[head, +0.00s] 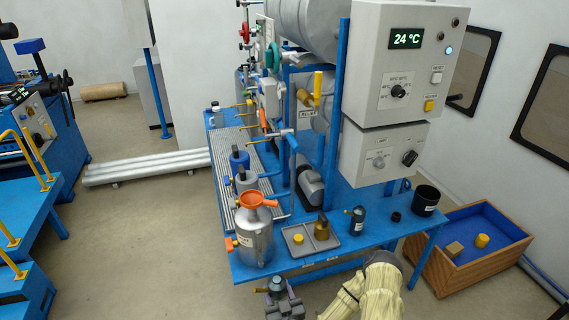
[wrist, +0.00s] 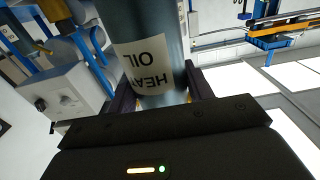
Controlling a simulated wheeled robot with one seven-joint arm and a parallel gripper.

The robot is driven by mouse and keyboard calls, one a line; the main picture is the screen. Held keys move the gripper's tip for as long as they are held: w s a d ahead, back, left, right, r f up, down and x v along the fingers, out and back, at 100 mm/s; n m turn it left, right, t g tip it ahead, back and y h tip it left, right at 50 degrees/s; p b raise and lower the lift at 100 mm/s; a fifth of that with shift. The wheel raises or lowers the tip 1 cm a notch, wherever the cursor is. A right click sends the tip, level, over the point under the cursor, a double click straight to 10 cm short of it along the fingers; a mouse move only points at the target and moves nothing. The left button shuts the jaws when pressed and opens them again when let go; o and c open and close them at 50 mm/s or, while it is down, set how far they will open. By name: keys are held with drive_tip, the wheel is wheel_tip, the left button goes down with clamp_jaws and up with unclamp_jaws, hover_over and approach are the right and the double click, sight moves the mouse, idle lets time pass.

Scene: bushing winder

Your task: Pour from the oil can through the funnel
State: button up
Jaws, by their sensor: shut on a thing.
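The oil can (wrist: 145,25) is a blue-grey cylinder with a white label reading "OIL", upside down in the wrist view. My gripper (wrist: 160,98) is shut on it, with dark fingers on both sides. In the head view, the gripper (head: 285,303) is at the bottom centre, in front of the bench edge, and the top of the can (head: 277,285) shows above it. The orange funnel (head: 257,200) sits in the top of a silver tank (head: 254,240) at the bench's front left corner. The gripper is in front of the tank, apart from it. The can's lower part is hidden in the head view.
A grey tray (head: 298,249) with a yellow piece and a brass piece lies right of the tank. A small dark bottle (head: 357,222) and a black cup (head: 426,200) stand farther right. A grey control box (head: 400,65) overhangs the bench. A wooden crate (head: 475,272) stands right.

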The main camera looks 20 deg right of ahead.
idle(0.3)
drive_tip(key=w+d+r+n+y+p, duration=0.1)
drive_tip(key=w+d+r+p, duration=0.1)
drive_tip(key=w+r, duration=0.4)
drive_tip(key=w+d+r+n+y+p, duration=0.1)
drive_tip(key=w+r+p, duration=0.4)
drive_tip(key=r, duration=0.5)
drive_tip(key=w+d+r+n+y+p, duration=0.1)
drive_tip(key=w+d+r+n+p, duration=0.2)
drive_tip(key=w+r, duration=0.4)
drive_tip(key=shift+w+d+r+p, duration=0.35)
drive_tip(key=shift+d+r+p, duration=0.3)
drive_tip(key=shift+d, duration=0.45)
